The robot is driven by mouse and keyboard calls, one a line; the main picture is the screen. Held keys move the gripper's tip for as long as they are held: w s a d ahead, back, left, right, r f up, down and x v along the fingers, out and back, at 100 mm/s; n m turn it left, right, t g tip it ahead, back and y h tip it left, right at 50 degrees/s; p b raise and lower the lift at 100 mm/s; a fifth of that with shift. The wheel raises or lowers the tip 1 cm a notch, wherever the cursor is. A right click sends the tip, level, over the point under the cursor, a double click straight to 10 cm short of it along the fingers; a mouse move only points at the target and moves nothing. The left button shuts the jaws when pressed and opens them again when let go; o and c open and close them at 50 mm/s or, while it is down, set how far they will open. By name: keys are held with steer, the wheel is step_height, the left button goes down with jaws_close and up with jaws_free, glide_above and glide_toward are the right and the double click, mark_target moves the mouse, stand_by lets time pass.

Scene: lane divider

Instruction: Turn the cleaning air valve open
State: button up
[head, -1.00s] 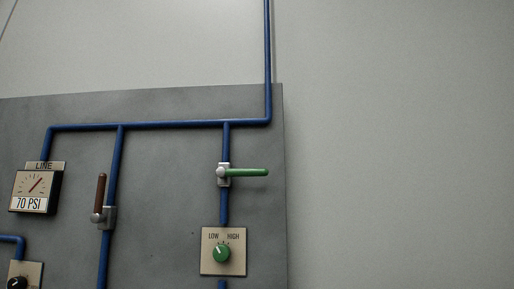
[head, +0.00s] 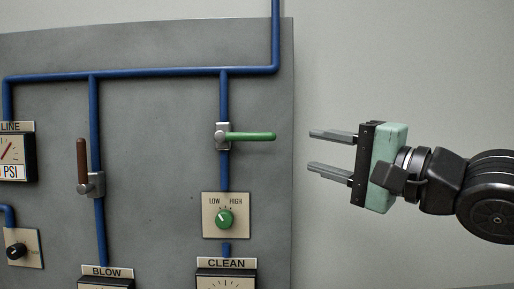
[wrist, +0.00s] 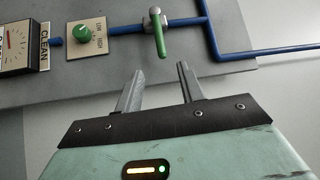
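The cleaning air valve has a green lever (head: 252,136) on the blue pipe above the green LOW/HIGH knob and the CLEAN label (head: 226,263). The lever lies horizontal, across the vertical pipe, and points right. My gripper (head: 320,150) is open and empty to the right of the lever tip, apart from it, with its fingers pointing left. In the wrist view the green lever (wrist: 159,38) lies beyond the fingertips, roughly ahead of the gap between them.
A brown lever (head: 82,160) on the BLOW pipe stands upright to the left. The green knob (head: 224,219) sits below the valve. A LINE gauge (head: 14,155) and a black knob (head: 16,250) are at far left. Right of the panel is bare wall.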

mark_target(262, 138)
steer(key=b+x, duration=0.5)
steer(key=x, duration=1)
jaws_close()
